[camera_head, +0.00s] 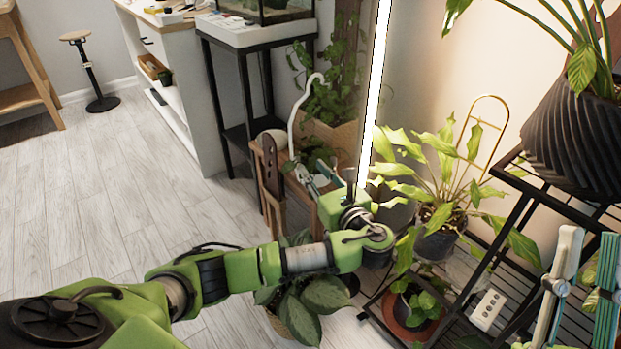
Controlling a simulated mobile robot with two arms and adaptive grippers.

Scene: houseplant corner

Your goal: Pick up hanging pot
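A grey pot (438,243) with a broad-leaved plant and a tall gold hoop (489,97) rising behind the leaves stands on the right; it looks like the hanging pot. Leaves cover part of its rim. My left gripper (314,172) is at the end of the green arm, left of this pot and in front of a small wooden stand. Its fingers are small and overlap the background, so their opening is unclear. My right gripper (590,238) is at the right edge, right of and nearer than the pot. Its two upright fingers are apart, with leaves seen between them.
A bright vertical light tube (375,95) stands near my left gripper.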

